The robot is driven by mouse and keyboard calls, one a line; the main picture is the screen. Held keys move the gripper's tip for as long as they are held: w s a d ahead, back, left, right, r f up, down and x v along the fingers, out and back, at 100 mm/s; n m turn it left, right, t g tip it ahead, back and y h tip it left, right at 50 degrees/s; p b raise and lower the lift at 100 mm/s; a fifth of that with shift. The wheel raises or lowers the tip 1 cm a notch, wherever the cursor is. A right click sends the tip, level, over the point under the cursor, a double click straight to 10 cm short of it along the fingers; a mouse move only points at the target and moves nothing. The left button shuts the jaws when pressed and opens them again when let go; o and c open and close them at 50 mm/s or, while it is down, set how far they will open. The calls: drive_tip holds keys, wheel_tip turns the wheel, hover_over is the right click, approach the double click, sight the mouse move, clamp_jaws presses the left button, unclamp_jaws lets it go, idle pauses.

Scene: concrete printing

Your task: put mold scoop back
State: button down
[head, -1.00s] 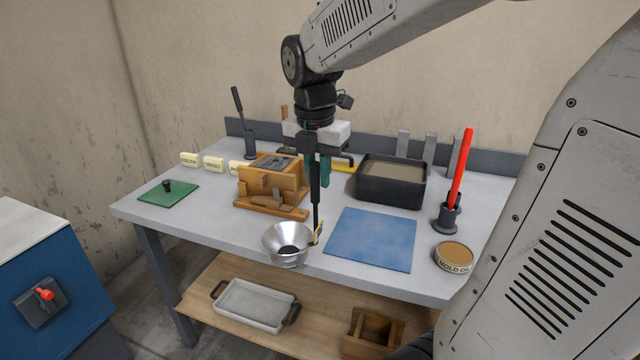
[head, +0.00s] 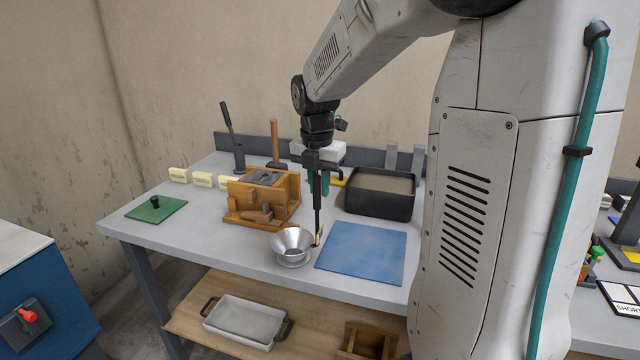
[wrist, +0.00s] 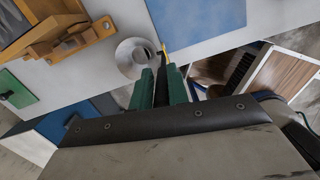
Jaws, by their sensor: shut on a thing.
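My gripper (head: 317,182) is shut on the upright black handle (head: 317,206) of the mold scoop. In the wrist view my gripper (wrist: 161,78) is beside the bowl (wrist: 133,57).
A blue mat (head: 362,252) lies right of the bowl. A wooden mold (head: 263,197) stands behind left, a black bin (head: 379,205) behind right.

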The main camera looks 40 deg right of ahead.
drive_tip(key=shift+f, duration=0.1)
drive_tip(key=c, duration=1.4)
unclamp_jaws()
drive_tip(key=shift+o, duration=0.2)
